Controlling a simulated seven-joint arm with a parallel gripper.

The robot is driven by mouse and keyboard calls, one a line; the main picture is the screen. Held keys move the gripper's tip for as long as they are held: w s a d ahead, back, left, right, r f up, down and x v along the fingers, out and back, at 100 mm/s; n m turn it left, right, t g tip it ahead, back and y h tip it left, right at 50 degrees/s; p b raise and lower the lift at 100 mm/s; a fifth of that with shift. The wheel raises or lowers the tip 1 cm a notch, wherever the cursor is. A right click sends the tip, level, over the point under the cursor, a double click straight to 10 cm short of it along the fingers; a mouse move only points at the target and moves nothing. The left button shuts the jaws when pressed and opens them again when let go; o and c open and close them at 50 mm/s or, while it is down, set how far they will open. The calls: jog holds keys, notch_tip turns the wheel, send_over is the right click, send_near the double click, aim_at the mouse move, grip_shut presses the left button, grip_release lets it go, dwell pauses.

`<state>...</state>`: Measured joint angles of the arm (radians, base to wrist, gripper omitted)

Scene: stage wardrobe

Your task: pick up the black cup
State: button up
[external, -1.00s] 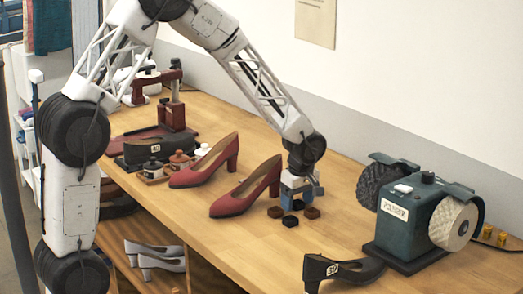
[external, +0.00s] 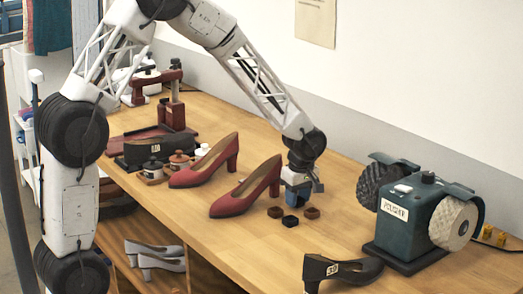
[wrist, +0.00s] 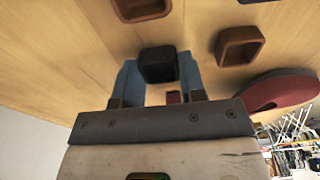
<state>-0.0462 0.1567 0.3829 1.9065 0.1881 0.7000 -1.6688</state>
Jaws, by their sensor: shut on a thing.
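The black cup (wrist: 157,64) is a small dark cup between the two blue fingers of my gripper (wrist: 160,80) in the wrist view. My gripper is shut on it.
Red heeled shoes (external: 245,195) stand close to the left of my gripper. A green polisher (external: 405,225) is to the right, and a black shoe (external: 340,270) lies at the front edge. The wooden table (external: 240,250) is bare in front of the cups.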

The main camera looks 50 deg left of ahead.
jog(key=r, duration=0.2)
jog(key=shift+s+r, duration=0.3)
jog(key=s, duration=0.5)
jog(key=s+r, duration=0.1)
jog(key=s, duration=0.4)
jog(key=s+d, duration=0.1)
jog(key=s, duration=0.4)
jog(key=shift+s+d+r, duration=0.1)
jog(key=shift+s+r, duration=0.1)
